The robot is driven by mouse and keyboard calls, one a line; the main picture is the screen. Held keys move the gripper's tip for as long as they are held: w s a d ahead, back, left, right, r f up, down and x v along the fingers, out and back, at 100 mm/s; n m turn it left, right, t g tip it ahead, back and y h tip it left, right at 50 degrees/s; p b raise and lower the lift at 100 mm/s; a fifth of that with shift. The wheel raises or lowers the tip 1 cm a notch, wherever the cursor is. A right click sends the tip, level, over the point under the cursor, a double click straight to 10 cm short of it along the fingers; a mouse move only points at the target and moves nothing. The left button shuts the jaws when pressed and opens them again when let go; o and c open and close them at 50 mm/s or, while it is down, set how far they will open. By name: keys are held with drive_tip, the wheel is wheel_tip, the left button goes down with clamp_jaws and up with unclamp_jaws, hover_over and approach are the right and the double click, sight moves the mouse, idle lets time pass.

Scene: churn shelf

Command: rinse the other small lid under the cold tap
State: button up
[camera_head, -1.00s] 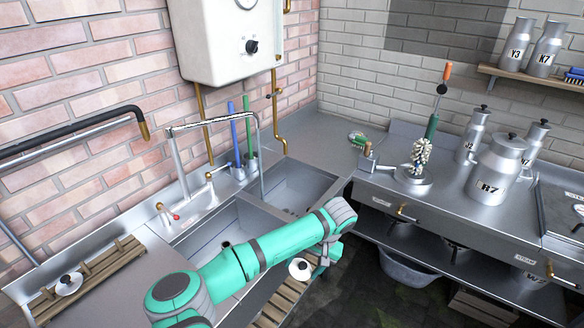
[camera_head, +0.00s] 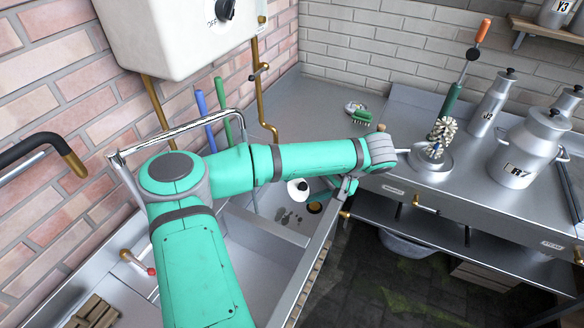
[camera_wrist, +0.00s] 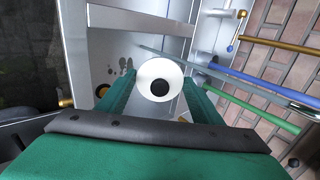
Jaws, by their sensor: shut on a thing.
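The small lid (camera_head: 298,190), a pale disc with a black knob, is held by my gripper (camera_head: 322,192) over the right-hand sink basin (camera_head: 275,213). In the wrist view the lid (camera_wrist: 152,72) sits between my two teal fingers (camera_wrist: 158,88), its knob towards the camera. The chrome swivel spout (camera_head: 178,130) arches above the sinks, partly behind my arm; whether water runs from it I cannot tell. A lever with a blue end (camera_wrist: 230,48) shows in the wrist view. A red-tipped tap lever (camera_head: 140,263) is at lower left in the head view.
Blue (camera_head: 203,110) and green (camera_head: 222,100) brush handles stand behind the basin near a brass pipe (camera_head: 258,100). The counter to the right holds a bottle brush (camera_head: 440,135) and metal churns (camera_head: 528,145). Dark marks lie in the basin around a drain.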

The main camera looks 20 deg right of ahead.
drive_tip(key=shift+w+r, duration=0.1)
drive_tip(key=shift+w, duration=0.45)
drive_tip(key=w+a+f, duration=0.4)
drive_tip(key=w+a, duration=0.4)
drive_tip(key=w, duration=0.2)
drive_tip(key=shift+w+a, duration=0.2)
drive_tip(key=shift+w, duration=0.05)
idle(0.4)
drive_tip(key=shift+f, duration=0.1)
idle(0.8)
drive_tip(key=shift+d, duration=0.1)
idle(3.5)
drive_tip(key=shift+s+d+r, duration=0.85)
drive_tip(key=shift+s+d, duration=0.15)
drive_tip(key=shift+s, duration=0.3)
drive_tip(key=shift+s+d+r, duration=0.85)
drive_tip(key=shift+s+d, duration=0.15)
drive_tip(key=shift+s, duration=0.35)
drive_tip(key=shift+s+d+r, duration=0.85)
drive_tip(key=shift+s+d, duration=0.15)
drive_tip(key=shift+s, duration=0.3)
